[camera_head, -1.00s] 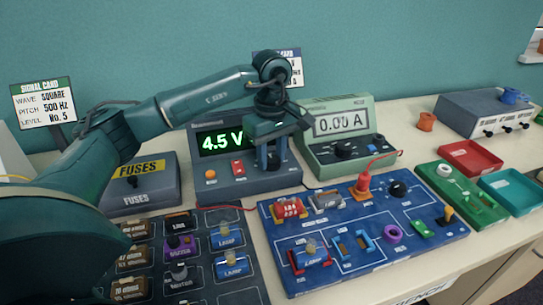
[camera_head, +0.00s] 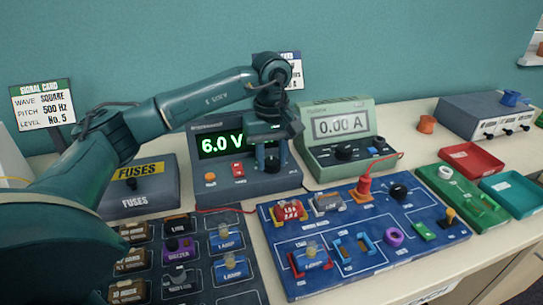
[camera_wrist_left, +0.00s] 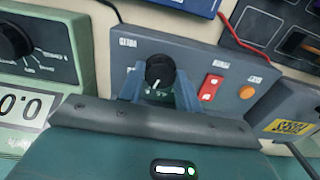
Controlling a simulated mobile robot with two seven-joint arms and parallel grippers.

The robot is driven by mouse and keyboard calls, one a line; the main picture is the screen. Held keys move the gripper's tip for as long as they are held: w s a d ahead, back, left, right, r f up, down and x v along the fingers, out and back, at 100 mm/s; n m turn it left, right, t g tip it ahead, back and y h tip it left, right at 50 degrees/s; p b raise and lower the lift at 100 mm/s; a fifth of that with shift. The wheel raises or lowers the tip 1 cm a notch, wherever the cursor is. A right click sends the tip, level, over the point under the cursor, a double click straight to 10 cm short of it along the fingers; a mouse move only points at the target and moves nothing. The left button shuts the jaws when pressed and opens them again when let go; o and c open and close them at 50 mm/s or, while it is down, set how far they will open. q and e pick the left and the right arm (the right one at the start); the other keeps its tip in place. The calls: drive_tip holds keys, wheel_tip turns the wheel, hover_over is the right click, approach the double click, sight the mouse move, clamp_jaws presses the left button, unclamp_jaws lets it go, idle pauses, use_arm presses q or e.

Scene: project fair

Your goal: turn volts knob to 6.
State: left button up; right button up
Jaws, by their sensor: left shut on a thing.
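The power supply (camera_head: 240,186) is a dark grey box with a green display (camera_head: 221,144) that reads 6.0 V. Its black volts knob (camera_wrist_left: 160,71) shows in the left wrist view, with a white pointer mark. My left gripper (camera_wrist_left: 158,85) is shut on the knob, one finger on each side of it. In the head view the gripper (camera_head: 268,158) hangs in front of the supply and hides most of the knob. A red switch (camera_wrist_left: 210,88) and an orange button (camera_wrist_left: 247,92) sit beside the knob. My right gripper is not in view.
A green meter (camera_head: 340,140) reading 0.00 A stands close on the right of the supply. A fuses box (camera_head: 150,193) stands on the left. A blue circuit board (camera_head: 350,264) and a dark parts board (camera_head: 192,284) lie in front.

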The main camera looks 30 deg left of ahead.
sight(272, 161)
use_arm(q)
drive_tip(key=o, duration=1)
drive_tip(key=shift+c, duration=0.2)
drive_tip(key=shift+r, duration=0.15)
wheel_tip(272, 161, up, 13)
drive_tip(key=p, duration=0.1)
